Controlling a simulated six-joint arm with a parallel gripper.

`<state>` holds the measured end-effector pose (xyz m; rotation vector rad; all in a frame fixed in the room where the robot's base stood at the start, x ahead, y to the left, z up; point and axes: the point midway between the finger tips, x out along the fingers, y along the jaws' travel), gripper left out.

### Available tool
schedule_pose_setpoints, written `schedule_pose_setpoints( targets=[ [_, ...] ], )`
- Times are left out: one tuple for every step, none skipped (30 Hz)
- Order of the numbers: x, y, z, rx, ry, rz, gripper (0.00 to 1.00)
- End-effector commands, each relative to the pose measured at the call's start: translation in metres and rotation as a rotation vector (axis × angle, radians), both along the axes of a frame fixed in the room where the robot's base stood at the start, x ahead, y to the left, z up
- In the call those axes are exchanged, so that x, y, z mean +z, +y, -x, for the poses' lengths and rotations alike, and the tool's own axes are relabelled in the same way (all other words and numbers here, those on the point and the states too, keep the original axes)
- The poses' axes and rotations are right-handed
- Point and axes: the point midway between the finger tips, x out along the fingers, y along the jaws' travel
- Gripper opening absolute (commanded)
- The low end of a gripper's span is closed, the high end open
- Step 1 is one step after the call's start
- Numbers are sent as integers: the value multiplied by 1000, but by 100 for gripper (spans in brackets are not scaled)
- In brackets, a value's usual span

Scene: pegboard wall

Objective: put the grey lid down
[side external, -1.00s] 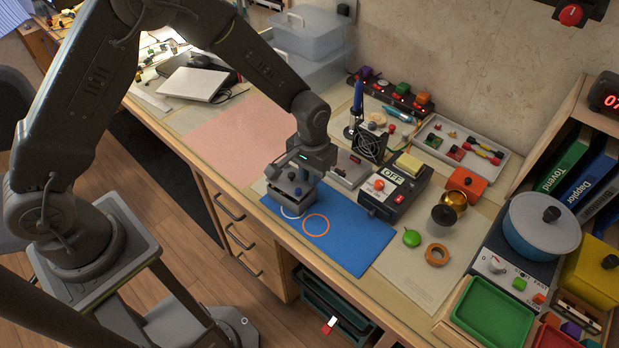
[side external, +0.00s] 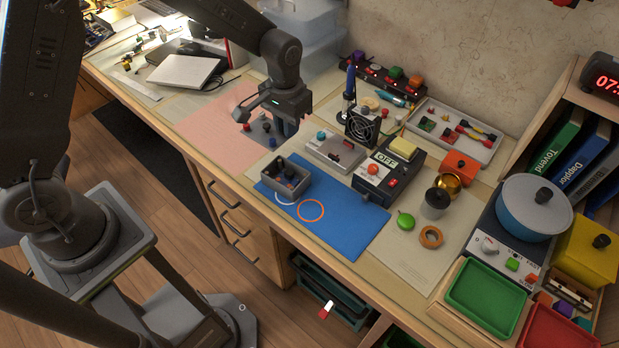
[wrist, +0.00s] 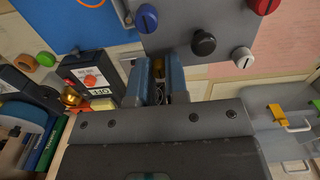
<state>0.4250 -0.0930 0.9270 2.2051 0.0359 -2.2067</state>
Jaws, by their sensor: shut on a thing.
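My gripper (side external: 272,122) is shut on the grey lid (side external: 259,132), over the near right part of the pink mat (side external: 222,118). I cannot tell whether the lid touches the mat. In the wrist view the lid (wrist: 185,18) is a flat grey plate with blue, black, red and white knobs, in front of my gripper's fingers (wrist: 160,80). The gripped part is mostly hidden between the fingers. The open grey box (side external: 284,190) stands on the blue mat (side external: 345,217) with dark items inside.
An orange ring mark (side external: 311,200) is on the blue mat. A grey device with knobs (side external: 335,150) and a black fan (side external: 362,126) stand right of the lid. A laptop (side external: 188,78) lies behind left. The pink mat's left part is clear.

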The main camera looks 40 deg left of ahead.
Motion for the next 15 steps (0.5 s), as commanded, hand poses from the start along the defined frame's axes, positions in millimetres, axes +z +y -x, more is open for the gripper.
schedule_pose_setpoints(
  targets=[
    [-6,-19,-4,-20,2,-1,0],
    [-8,-27,-6,-24,1,-1,0],
    [-11,-37,-8,-32,1,-1,0],
    [-13,-44,-9,-36,0,-1,0],
    [-15,-50,-10,-39,0,-1,0],
    [-17,-56,-11,-43,0,-1,0],
    [-18,-61,-11,-45,0,-1,0],
    [-20,-65,-11,-46,0,-1,0],
    [-23,-71,-11,-48,1,-1,0],
    [-26,-76,-11,-50,1,-1,0],
    [-29,-81,-11,-50,1,-2,0],
    [-34,-89,-10,-50,3,-2,0],
    [-37,-95,-10,-51,2,-2,0],
    [-41,-101,-10,-50,2,-2,0],
    [-47,-111,-10,-52,2,-2,0]
  ],
)
